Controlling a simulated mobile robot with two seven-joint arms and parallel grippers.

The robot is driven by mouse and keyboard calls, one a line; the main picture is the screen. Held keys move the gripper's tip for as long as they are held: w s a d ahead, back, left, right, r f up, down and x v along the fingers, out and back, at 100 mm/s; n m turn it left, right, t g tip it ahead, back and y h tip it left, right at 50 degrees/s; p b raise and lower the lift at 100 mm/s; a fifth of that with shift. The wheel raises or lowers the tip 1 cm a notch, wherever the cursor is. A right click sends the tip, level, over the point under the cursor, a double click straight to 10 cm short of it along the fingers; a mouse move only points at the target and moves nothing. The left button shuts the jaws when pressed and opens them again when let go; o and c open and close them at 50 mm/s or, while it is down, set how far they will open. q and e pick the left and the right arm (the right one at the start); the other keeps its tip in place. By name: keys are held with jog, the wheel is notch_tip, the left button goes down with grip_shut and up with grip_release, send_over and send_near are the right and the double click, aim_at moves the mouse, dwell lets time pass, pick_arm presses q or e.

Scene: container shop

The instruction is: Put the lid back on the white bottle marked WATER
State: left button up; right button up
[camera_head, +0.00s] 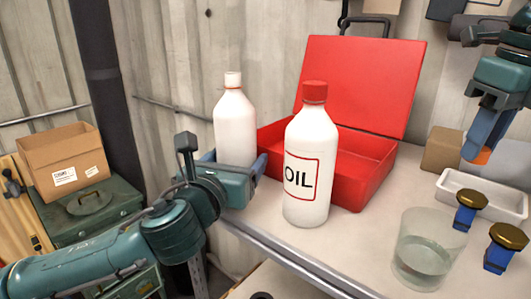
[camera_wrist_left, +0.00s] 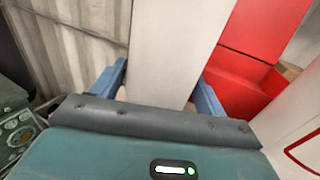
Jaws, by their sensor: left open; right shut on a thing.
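A plain white bottle (camera_head: 236,125) stands upright at the back left of the bench; no marking shows on its visible side. Its pale narrow top (camera_head: 233,79) looks like a bare neck. My left gripper (camera_head: 236,165) is open low at this bottle, with one finger on each side. In the left wrist view the white bottle (camera_wrist_left: 170,50) stands between the fingers (camera_wrist_left: 158,88); contact cannot be told. My right gripper (camera_head: 480,150), at the upper right, is shut on a small orange thing (camera_head: 483,156), mostly hidden by the fingers.
A white OIL bottle (camera_head: 307,200) with a red cap stands right of the left gripper, before an open red toolbox (camera_head: 376,165). A glass of clear liquid (camera_head: 420,262), two gold-topped blue items (camera_head: 470,205) and a white tray (camera_head: 510,204) are at right.

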aim_at(227, 110)
pick_arm(q)
jog(key=shift+w+d, duration=0.15)
jog(key=shift+w, duration=0.15)
jog(key=c, duration=0.9)
notch_tip(227, 110, up, 10)
jog(key=shift+r, duration=0.1)
dwell(0.3)
